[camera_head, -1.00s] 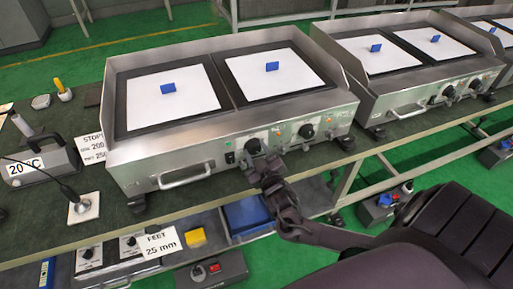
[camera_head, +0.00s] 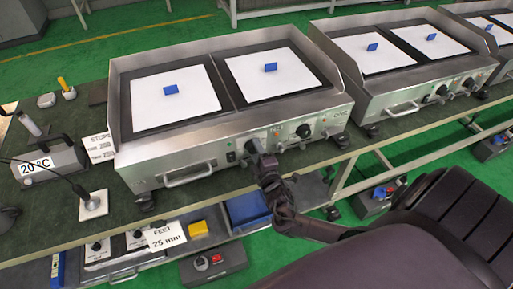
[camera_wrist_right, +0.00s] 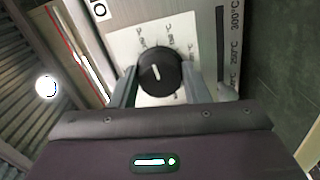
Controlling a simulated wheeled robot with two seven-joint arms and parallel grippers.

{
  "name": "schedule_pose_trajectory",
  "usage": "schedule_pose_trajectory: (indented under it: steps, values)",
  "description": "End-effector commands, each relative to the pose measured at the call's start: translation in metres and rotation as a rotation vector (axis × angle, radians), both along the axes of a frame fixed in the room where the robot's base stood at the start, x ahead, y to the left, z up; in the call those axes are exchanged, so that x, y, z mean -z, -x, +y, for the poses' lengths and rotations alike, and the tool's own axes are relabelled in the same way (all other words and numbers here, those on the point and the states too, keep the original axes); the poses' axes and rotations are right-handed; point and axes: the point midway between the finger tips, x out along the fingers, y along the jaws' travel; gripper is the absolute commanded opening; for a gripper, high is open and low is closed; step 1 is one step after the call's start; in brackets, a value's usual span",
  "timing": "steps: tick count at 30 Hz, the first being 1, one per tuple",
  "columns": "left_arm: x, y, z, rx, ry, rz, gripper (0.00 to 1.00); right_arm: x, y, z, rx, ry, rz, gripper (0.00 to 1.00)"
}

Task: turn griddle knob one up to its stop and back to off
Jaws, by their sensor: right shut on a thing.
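The near griddle (camera_head: 226,150) has a steel front panel with two black knobs. The left knob (camera_head: 253,146) is partly hidden by my right gripper (camera_head: 260,157), which reaches it from the front. In the right wrist view the black knob (camera_wrist_right: 160,72) sits on a white dial plate (camera_wrist_right: 125,46) with °C marks, some covered. The two fingers of my right gripper (camera_wrist_right: 161,88) are shut on the knob, one on each side. The second knob (camera_head: 303,131) stands free to the right. My left gripper is not in view.
A steel handle (camera_head: 189,175) sticks out left of the knobs. A second griddle (camera_head: 400,105) stands to the right. A blue bin (camera_head: 246,210) and a yellow block (camera_head: 198,229) are below the bench.

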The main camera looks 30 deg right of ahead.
Motion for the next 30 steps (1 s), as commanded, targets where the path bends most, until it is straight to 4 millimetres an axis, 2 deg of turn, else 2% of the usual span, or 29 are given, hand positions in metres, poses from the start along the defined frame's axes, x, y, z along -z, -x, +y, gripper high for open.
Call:
schedule_pose_trajectory:
  steps: [6,30]
  values:
    - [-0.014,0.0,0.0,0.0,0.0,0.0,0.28,-0.003,-0.001,0.001,-0.001,0.198,0.047,0.19]
    - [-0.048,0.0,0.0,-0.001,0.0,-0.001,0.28,-0.005,-0.001,0.002,-0.001,0.938,0.223,0.19]
